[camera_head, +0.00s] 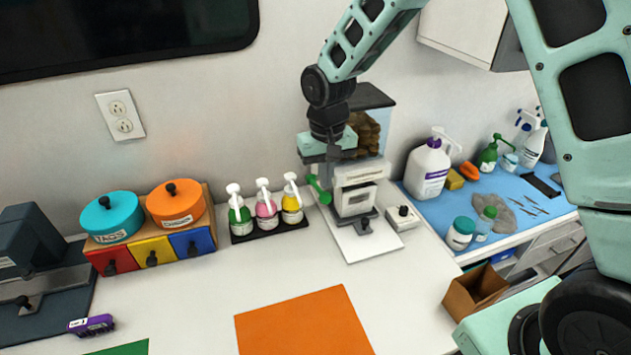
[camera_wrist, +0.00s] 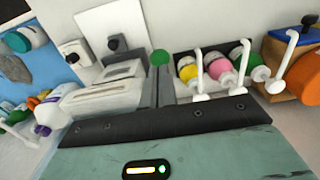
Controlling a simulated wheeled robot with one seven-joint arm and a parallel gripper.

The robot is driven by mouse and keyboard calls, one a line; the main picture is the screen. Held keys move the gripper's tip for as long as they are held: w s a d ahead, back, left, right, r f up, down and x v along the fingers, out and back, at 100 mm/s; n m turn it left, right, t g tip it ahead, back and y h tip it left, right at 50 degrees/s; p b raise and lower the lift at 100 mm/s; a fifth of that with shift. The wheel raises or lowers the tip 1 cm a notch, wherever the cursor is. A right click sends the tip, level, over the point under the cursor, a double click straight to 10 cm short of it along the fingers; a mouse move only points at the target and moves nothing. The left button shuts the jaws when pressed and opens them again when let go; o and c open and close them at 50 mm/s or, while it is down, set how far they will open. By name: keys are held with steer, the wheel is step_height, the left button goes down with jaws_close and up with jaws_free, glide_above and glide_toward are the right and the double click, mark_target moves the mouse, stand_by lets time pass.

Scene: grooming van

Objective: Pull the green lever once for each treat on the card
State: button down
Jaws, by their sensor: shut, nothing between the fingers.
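The treat dispenser (camera_head: 352,190) stands against the back wall, with brown treats (camera_head: 366,133) in its clear hopper. Its green lever (camera_head: 318,190) sticks out on the left side, with a round green end. In the wrist view the green lever end (camera_wrist: 160,57) shows just beyond the fingertips. My gripper (camera_wrist: 159,74) is shut and empty, close to the lever; I cannot tell whether it touches. In the head view my gripper is in front of the hopper, above the lever. I cannot make out a card with treats.
Three pump bottles (camera_head: 264,206) in a black tray stand left of the dispenser. A white box with a black knob (camera_head: 403,217) is at its right. Blue and orange lidded tubs (camera_head: 112,217) stand further left.

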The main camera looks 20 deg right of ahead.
steer(key=shift+r+p, duration=1.6)
steer(key=shift+r, duration=0.8)
